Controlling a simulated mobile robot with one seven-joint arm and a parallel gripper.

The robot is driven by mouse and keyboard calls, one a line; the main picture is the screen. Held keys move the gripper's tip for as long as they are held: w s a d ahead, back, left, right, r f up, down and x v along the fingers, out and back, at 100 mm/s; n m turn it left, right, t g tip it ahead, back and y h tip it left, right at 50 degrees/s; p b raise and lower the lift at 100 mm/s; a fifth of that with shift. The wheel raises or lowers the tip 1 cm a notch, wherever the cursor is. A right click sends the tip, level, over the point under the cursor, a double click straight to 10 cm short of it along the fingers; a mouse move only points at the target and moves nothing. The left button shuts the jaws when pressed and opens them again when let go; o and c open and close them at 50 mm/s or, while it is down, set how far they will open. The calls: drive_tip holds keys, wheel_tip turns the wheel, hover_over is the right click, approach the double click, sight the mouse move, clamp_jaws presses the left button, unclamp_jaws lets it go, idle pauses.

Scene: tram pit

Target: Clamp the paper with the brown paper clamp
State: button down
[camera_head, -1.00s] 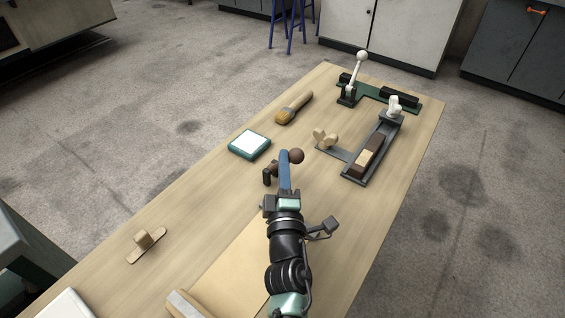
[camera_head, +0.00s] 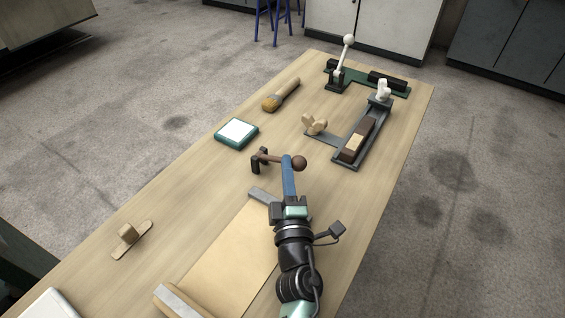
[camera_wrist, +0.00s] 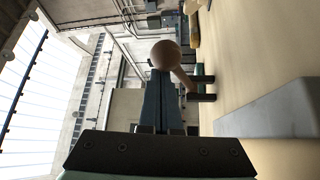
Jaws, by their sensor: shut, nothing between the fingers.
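The brown paper clamp (camera_head: 271,158) stands on the table past the far end of the paper, with a dark bracket, a brown lever and a brown ball knob at the lever's right end. A large tan sheet of paper (camera_head: 226,258) lies flat nearer me. My gripper (camera_head: 287,158) has blue fingers pressed together and empty. Its tips are close by the lever and knob. In the wrist view, the knob (camera_wrist: 165,55) sits just past the fingertips (camera_wrist: 162,74), with the lever running right to the dark bracket. I cannot tell whether they touch.
A grey bar (camera_head: 262,195) lies at the paper's far edge, and a pale block (camera_head: 180,300) at its near left. Beyond the clamp are a teal-edged white pad (camera_head: 237,133), a brush (camera_head: 281,95), a grey fixture (camera_head: 345,163) and a green lever device (camera_head: 372,84).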

drive_tip(key=shift+s+d+f, duration=0.1)
drive_tip(key=shift+d+f, duration=0.05)
drive_tip(key=shift+f, duration=0.3)
idle(0.4)
